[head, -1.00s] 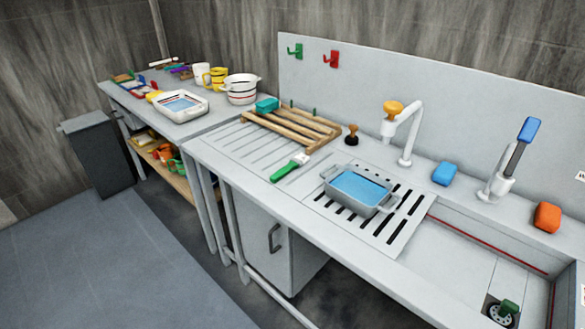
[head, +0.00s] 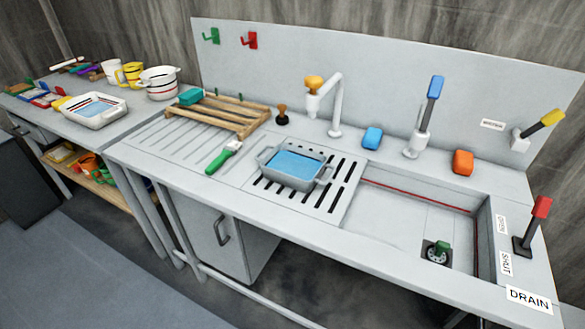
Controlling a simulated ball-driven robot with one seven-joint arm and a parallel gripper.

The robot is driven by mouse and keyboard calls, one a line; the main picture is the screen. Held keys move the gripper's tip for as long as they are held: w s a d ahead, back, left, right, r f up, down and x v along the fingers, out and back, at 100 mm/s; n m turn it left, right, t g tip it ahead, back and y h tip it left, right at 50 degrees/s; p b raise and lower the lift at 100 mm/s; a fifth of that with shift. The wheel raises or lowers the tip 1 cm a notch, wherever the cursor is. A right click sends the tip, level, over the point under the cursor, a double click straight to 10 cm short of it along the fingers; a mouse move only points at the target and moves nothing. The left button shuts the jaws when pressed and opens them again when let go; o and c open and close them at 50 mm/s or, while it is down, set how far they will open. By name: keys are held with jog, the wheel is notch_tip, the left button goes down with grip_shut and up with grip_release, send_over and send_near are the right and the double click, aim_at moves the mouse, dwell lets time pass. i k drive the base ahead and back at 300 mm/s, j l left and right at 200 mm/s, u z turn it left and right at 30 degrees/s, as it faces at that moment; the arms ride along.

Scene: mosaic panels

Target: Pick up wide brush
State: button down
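The wide brush, as I take it, has a green handle and a pale head (head: 222,157). It lies flat on the grey drainboard, left of the grey basin, with its handle toward the front edge and its head toward the back right. Nothing covers it. My gripper is not in view.
A grey two-handled basin (head: 294,166) with blue contents stands on the slotted plate right of the brush. A wooden rack (head: 228,113) with a teal block (head: 191,96) lies behind the brush. A dark plunger with a brown knob (head: 282,114) stands near the tap (head: 334,105). The sink (head: 412,213) is right.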

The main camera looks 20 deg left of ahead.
aim_at(232, 149)
jog(key=u, duration=0.25)
jog(key=i+j+u, duration=0.15)
jog(key=j+u, duration=0.15)
jog(key=u, duration=0.15)
jog(key=i+j+u, duration=0.2)
jog(key=u, duration=0.25)
